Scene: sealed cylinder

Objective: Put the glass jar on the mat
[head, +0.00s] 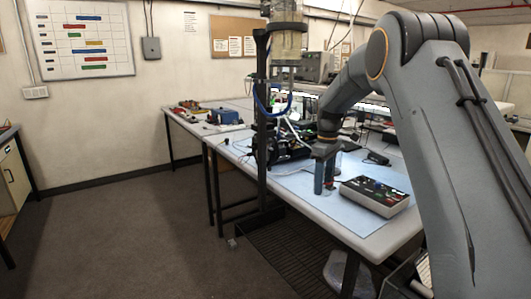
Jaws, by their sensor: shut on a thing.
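My gripper (325,188) points down over the near part of the workbench, left of the grey control box. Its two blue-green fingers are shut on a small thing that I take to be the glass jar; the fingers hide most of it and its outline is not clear. A pale blue mat (318,208) covers the bench top below and around my gripper. I cannot tell whether the held thing touches the mat or hangs just above it.
A grey control box (374,195) with coloured knobs lies right of my gripper. A dark stand (262,130) carrying a clear cylinder (288,42) rises at the bench's left edge. Black equipment and cables (288,145) crowd behind. The mat's front left part is clear.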

